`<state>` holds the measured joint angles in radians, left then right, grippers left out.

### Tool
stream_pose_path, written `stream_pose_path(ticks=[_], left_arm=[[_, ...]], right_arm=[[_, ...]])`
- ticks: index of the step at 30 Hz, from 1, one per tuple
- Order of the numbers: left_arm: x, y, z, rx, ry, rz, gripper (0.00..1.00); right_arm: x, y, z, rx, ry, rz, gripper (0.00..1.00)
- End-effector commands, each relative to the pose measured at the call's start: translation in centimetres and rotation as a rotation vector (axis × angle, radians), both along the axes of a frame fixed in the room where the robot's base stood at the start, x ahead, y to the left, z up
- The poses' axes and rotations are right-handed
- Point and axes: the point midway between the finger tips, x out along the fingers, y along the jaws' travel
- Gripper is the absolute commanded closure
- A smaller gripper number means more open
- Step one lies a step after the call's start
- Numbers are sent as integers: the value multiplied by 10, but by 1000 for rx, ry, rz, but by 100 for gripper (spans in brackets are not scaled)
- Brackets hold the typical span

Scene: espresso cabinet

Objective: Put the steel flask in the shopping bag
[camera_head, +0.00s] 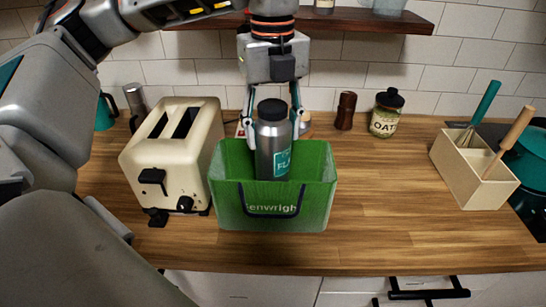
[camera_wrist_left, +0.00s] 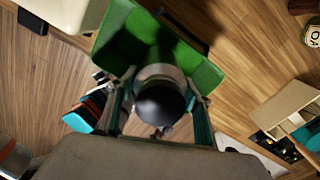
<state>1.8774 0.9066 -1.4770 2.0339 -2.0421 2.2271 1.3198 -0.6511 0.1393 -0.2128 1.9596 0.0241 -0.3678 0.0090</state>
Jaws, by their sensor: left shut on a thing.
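The steel flask (camera_head: 272,150) is upright, grey with a black cap and a teal label. My left gripper (camera_head: 272,132) comes down from above and is shut on it, one finger on each side. The green shopping bag (camera_head: 318,205) stands open on the counter, and the flask's lower part is inside its opening, behind the front wall. I cannot tell whether the flask's base touches the bag's floor. In the left wrist view the flask's black cap (camera_wrist_left: 160,101) is between the fingers, with the bag (camera_wrist_left: 126,35) behind it. My right gripper is in neither view.
A cream toaster (camera_head: 165,160) stands close to the bag's left side. An oat jar (camera_head: 386,113) and a brown shaker (camera_head: 346,110) stand at the back. A wooden utensil box (camera_head: 470,175) is at the right. The counter right of the bag is clear. A shelf (camera_head: 350,20) hangs above.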

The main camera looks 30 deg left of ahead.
Motion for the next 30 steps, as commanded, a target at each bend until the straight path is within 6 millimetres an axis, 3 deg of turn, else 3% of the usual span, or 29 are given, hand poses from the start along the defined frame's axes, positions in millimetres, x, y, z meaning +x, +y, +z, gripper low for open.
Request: stream_pose_path(ticks=[18,30], left_arm=[[-1,0,-64,-1,2,0,100],[0,0,-70,-1,-1,1,100]], right_arm=[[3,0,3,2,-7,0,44],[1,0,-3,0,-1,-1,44]])
